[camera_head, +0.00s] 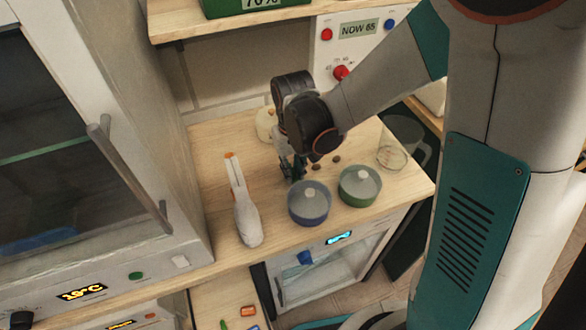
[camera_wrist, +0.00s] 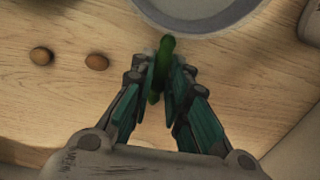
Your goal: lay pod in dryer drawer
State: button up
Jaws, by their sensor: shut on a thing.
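A green pod (camera_wrist: 165,50) is pinched between the fingertips of my gripper (camera_wrist: 161,85) in the wrist view. One end sticks out past the fingertips, close to the rim of a grey round vessel. In the head view my gripper (camera_head: 293,168) is low over the wooden counter, behind a blue bowl, and the pod cannot be made out. Whether the pod touches the counter is unclear. A unit with a blue display and a glass front (camera_head: 345,265) is under the counter; I cannot tell whether it is the dryer or which part is its drawer.
The blue bowl (camera_head: 308,207) and a green bowl (camera_head: 359,187), both lidded, stand near the counter's front edge. Two brown seeds (camera_wrist: 96,61) lie near my gripper. A large glass-fronted cabinet (camera_head: 168,180) stands left.

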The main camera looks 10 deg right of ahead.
jog(key=shift+f, duration=0.2)
jog(key=o, duration=0.7)
jog(key=shift+r, duration=0.1)
